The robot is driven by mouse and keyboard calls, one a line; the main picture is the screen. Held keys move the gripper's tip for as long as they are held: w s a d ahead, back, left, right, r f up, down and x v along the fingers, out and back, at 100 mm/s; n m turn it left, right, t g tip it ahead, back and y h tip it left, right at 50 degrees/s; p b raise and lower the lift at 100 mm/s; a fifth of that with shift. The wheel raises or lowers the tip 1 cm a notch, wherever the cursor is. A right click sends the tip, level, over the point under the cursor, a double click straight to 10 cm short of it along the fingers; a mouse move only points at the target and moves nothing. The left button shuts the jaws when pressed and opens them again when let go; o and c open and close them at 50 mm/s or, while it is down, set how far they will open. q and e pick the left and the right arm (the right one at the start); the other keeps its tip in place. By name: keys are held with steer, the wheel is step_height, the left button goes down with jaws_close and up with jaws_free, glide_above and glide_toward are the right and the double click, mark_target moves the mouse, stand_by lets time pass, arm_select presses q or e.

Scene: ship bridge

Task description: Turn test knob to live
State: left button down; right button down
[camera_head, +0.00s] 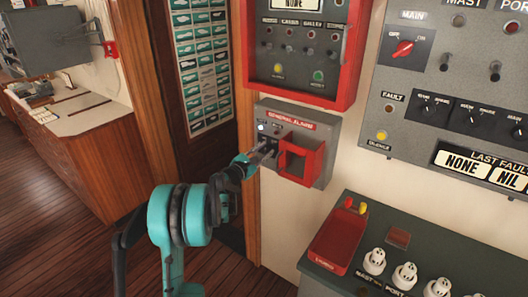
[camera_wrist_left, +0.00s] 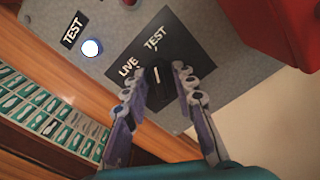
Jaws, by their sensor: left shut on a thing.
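The test knob (camera_wrist_left: 157,76) is black with a white pointer line. It sits on a dark plate marked LIVE (camera_wrist_left: 129,67) and TEST (camera_wrist_left: 155,39) on the grey general alarm box (camera_head: 321,168). The pointer line stands nearly upright in the left wrist view, towards the TEST word. My left gripper (camera_wrist_left: 157,88) has a finger on each side of the knob and is shut on it. In the head view my left gripper (camera_head: 266,152) reaches the box's lower left part and hides the knob. My right gripper is out of view.
A lit white lamp (camera_wrist_left: 91,47) is beside a TEST label. A red square guard (camera_head: 301,160) sticks out close right of the knob. A red-framed panel (camera_head: 303,45) hangs above. A console (camera_head: 418,240) with a red tray (camera_head: 338,238) stands below right.

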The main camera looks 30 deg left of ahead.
arm_select(q)
steer(key=n, duration=0.6)
steer(key=shift+n, duration=0.3)
steer(key=n, duration=0.6)
steer(key=shift+n, duration=0.6)
steer(key=c, duration=1.2)
jaws_free()
steer(key=s, duration=1.2)
steer(key=shift+a, duration=0.4)
